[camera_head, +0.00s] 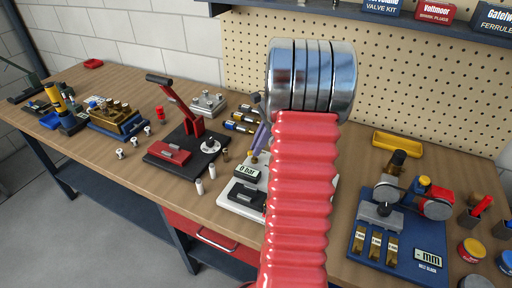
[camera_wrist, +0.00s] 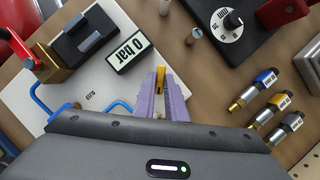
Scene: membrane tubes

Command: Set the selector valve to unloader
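My gripper's purple fingers (camera_wrist: 166,103) reach down over a pale panel (camera_wrist: 19,111) in the wrist view. A small yellow piece (camera_wrist: 161,73) shows between their tips; it may be the selector valve's handle. I cannot tell whether the fingers press on it. In the head view the fingers (camera_head: 259,139) sit just left of a large red arm piece, with yellow at their lower end. The panel (camera_head: 235,205) carries a "0 bar" gauge (camera_wrist: 133,50) and blue tubes (camera_wrist: 116,107). No unloader label is readable, and the fingers and gripper body hide part of the panel.
A brass block with a red lever (camera_wrist: 36,64) and a black box (camera_wrist: 83,35) stand on the panel's left. A black base with a dial (camera_wrist: 231,22) lies behind. Several labelled brass fittings (camera_wrist: 268,75) lie to the right. A blue fixture (camera_head: 390,240) stands further right.

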